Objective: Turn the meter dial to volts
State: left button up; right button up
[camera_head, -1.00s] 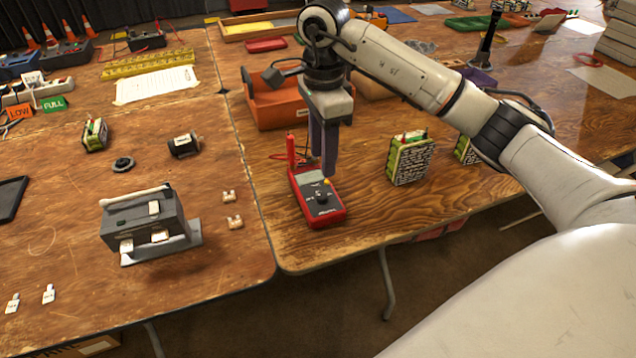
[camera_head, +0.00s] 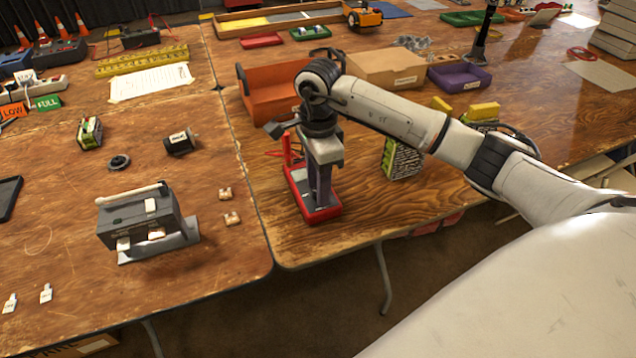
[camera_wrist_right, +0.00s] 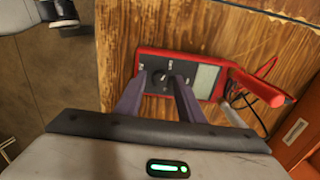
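The red meter (camera_head: 322,214) lies on the right-hand table near its front edge, mostly covered by my right gripper in the head view. In the right wrist view the meter (camera_wrist_right: 207,57) shows its grey screen (camera_wrist_right: 206,80) and its dark round dial (camera_wrist_right: 158,78). My right gripper (camera_head: 319,200) points down over the meter. Its fingers (camera_wrist_right: 158,76) are apart, one on each side of the dial, with a gap visible between them. I cannot tell whether the fingertips touch the dial. My left gripper is not in view.
Red probes with leads (camera_wrist_right: 262,88) lie beside the meter's screen end. An orange bin (camera_head: 268,90) stands behind the gripper, and a green-yellow block (camera_head: 403,160) to its right. A grey device with a handle (camera_head: 145,218) sits on the left table.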

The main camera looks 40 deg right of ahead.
grip_shut()
jog(key=shift+m, duration=0.4)
jog(key=m, duration=0.4)
jog(key=shift+m, duration=0.4)
jog(key=m+p, duration=0.1)
jog(key=m, duration=0.5)
jog(key=shift+m, duration=0.3)
jog(key=shift+o, duration=1)
grip_release()
